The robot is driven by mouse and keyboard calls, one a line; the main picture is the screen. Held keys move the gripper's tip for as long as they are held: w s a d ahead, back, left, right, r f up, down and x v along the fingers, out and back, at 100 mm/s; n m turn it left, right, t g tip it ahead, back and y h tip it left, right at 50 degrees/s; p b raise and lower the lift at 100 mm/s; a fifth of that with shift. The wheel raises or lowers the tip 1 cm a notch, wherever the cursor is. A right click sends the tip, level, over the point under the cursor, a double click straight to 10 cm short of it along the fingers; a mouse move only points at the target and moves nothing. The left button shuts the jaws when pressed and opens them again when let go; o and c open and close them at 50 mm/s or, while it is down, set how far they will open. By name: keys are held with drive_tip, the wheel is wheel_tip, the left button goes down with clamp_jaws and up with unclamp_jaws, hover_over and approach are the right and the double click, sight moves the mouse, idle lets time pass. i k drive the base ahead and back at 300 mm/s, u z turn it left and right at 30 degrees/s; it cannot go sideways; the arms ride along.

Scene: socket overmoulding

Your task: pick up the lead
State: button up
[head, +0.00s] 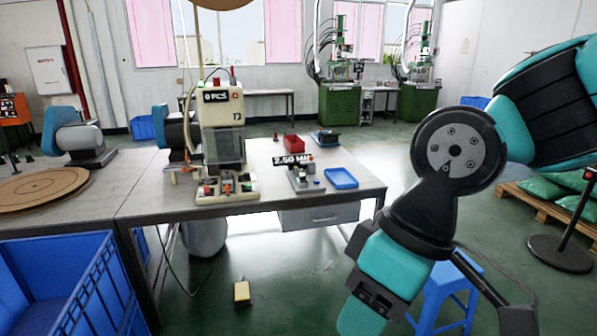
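I cannot pick out the lead for certain in the head view. A thin dark cable (166,262) hangs below the workbench and runs onto the floor, but I cannot tell whether it is the lead. My teal and black arm fills the right side of the view, in front of the bench's right end. Its fingertips do not show, so whether my gripper is open or shut is hidden.
The workbench (265,200) carries a press machine (223,130), a small gauge (300,177), a red bin (291,143) and a blue tray (341,178). A blue crate (95,285) stands at lower left. A blue stool (447,290) is behind my arm.

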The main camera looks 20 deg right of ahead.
sight(301, 177)
drive_tip(key=i, duration=3)
drive_tip(key=z, duration=0.7)
